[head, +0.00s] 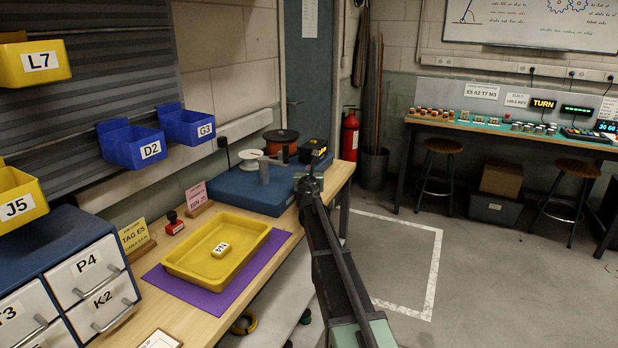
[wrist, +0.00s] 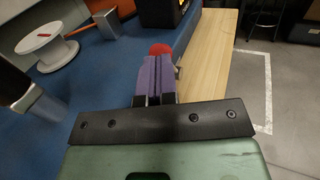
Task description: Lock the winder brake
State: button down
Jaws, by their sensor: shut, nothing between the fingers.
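The winder stands on a blue base (head: 240,190) at the far end of the bench. It carries a white spool (head: 249,158), also in the wrist view (wrist: 47,42), and an orange-brown spool (head: 281,138). A round red knob (wrist: 160,48) shows just past my fingertips in the wrist view; it may belong to the brake, and I cannot tell whether the fingers touch it. My gripper (head: 312,163) is over the right side of the blue base. Its purple-grey fingers (wrist: 155,72) are together and empty. The brake's position cannot be made out.
A black box with a lit display (head: 313,150) stands at the base's back right. A grey post (head: 263,172) rises near the white spool. A yellow tray (head: 263,228) on a purple mat lies nearer on the bench. Open floor lies right of the bench.

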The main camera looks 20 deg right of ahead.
jog(key=shift+w+d+r+p, duration=0.25)
jog(key=shift+d+r+p, duration=0.05)
jog(key=shift+r+p, duration=0.1)
dwell(0.5)
jog(key=w+d, duration=0.1)
jog(key=w+d+r+p, duration=0.2)
jog(key=d, duration=0.1)
jog(key=shift+w, duration=0.15)
dwell(0.4)
jog(key=s+a+r+p, duration=0.3)
jog(key=s+r+p, duration=0.6)
jog(key=s, duration=0.1)
jog(key=shift+r, duration=0.25)
jog(key=shift+w, duration=0.1)
